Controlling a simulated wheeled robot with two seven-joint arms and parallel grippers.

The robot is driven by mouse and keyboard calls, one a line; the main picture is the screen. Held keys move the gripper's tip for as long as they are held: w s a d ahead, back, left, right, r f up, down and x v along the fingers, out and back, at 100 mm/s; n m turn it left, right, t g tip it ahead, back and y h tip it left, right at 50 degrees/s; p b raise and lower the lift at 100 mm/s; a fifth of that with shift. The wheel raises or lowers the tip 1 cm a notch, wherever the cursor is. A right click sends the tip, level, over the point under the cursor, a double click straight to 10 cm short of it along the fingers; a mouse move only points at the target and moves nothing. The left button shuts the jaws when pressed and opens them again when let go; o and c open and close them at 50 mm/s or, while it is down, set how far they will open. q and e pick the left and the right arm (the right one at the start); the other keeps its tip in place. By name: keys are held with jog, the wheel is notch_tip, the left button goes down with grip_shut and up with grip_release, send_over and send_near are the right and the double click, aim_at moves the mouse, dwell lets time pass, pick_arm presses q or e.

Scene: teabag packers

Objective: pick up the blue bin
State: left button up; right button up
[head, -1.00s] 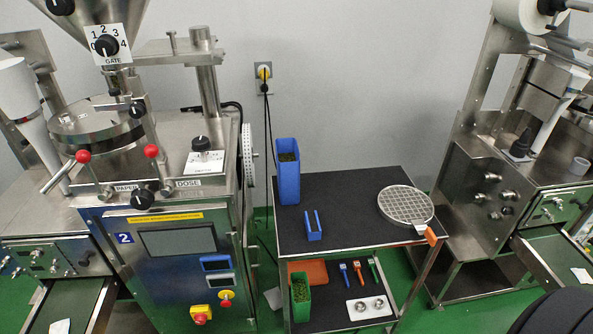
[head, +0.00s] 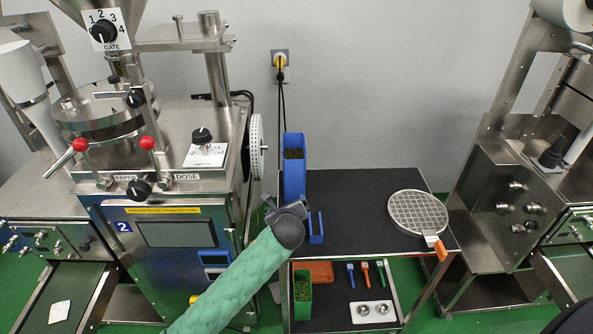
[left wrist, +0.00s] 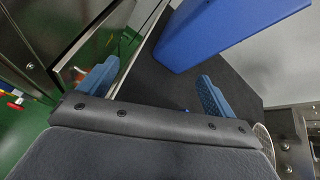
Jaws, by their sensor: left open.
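The tall blue bin (head: 293,180) stands upright at the back left corner of the black-topped cart (head: 360,205), with dark green leafy contents in its open top. It also shows in the left wrist view (left wrist: 215,32), large and close, beyond the fingers. My left gripper (head: 283,207) is in front of the bin's lower part in the head view and partly hides it. In the left wrist view my left gripper (left wrist: 155,88) has its two blue fingers spread wide with nothing between them; the bin is ahead of them. My right gripper is out of view.
A round mesh sieve (head: 418,212) lies at the cart's right. A green bin (head: 302,293) and small tools are on the lower shelf. A packing machine (head: 165,240) stands close on the left.

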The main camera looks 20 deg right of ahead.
aim_at(295, 182)
pick_arm(q)
jog(key=w+d+r+m, duration=0.1)
jog(key=m, duration=0.1)
jog(key=w+d+r+m+t, duration=0.1)
jog(key=d+r+m, duration=0.1)
jog(key=shift+w+d, duration=0.15)
jog(key=shift+d, duration=0.15)
jog(key=shift+w+d+r+m+h, duration=0.2)
jog(key=shift+w+d+m+h, duration=0.1)
jog(key=shift+m, duration=0.2)
jog(key=shift+w, duration=0.25)
jog(key=shift+p+x, duration=0.55)
jog(key=shift+x, duration=0.5)
jog(key=shift+w+d, duration=0.1)
jog(key=shift+w, duration=0.15)
jog(key=x, duration=0.1)
jog(key=p+x, duration=0.2)
jog(key=shift+w+r, duration=0.1)
jog(key=shift+w, duration=0.65)
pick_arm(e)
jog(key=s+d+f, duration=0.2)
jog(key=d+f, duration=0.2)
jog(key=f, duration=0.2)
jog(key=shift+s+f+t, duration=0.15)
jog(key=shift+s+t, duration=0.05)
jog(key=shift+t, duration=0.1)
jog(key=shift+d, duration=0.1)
